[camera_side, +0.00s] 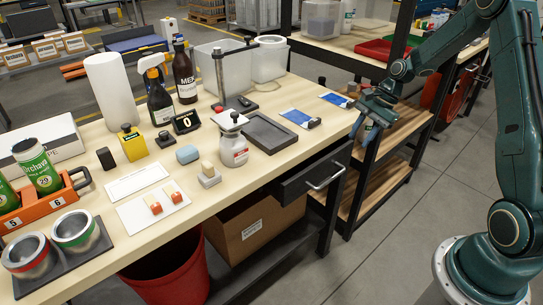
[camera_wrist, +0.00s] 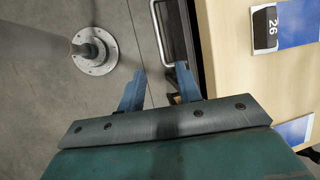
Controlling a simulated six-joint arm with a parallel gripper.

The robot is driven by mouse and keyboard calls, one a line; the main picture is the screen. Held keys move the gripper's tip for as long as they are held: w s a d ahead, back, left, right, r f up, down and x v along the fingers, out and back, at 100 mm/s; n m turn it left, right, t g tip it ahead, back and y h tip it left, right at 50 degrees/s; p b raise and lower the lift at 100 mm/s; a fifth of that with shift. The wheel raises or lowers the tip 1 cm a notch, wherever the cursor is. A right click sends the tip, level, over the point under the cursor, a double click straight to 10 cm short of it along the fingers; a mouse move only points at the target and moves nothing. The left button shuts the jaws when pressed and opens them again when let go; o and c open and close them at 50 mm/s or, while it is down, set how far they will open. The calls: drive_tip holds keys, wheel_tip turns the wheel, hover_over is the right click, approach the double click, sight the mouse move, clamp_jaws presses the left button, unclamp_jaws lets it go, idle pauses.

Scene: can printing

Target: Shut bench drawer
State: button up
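The bench drawer (camera_side: 308,177) is a dark box front with a silver bar handle (camera_side: 327,178), under the front edge of the wooden bench. Its front seems to stand slightly out from the bench edge; how far it is open is hard to tell. My gripper (camera_side: 364,131) is right of the drawer, near the bench's right corner, apart from the handle. In the wrist view, my gripper's blue fingers (camera_wrist: 158,80) are spread with nothing between them. The handle (camera_wrist: 156,35) and drawer front (camera_wrist: 178,32) lie beyond the fingertips.
The bench top (camera_side: 288,160) carries a dark tray (camera_side: 270,136), a white jar (camera_side: 233,148), bottles and blue packets (camera_side: 296,117). A cardboard box (camera_side: 250,222) and red bin (camera_side: 170,270) stand below. A wooden shelf rack (camera_side: 385,180) is at right. Floor before the drawer is clear.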

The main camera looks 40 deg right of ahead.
drive_tip(key=shift+r, duration=0.15)
drive_tip(key=shift+s, duration=0.1)
drive_tip(key=c, duration=0.7)
drive_tip(key=shift+d+f+m, duration=0.1)
drive_tip(key=shift+f+m, duration=0.15)
drive_tip(key=shift+m, duration=0.05)
clamp_jaws()
drive_tip(key=s+d+f+m+t+h, duration=0.3)
drive_tip(key=s+f+m+t, duration=0.3)
drive_tip(key=m, duration=1.1)
drive_tip(key=shift+s+d+m+t+h, duration=0.2)
drive_tip(key=shift+s+m+t+h, duration=0.3)
drive_tip(key=shift+h, duration=0.3)
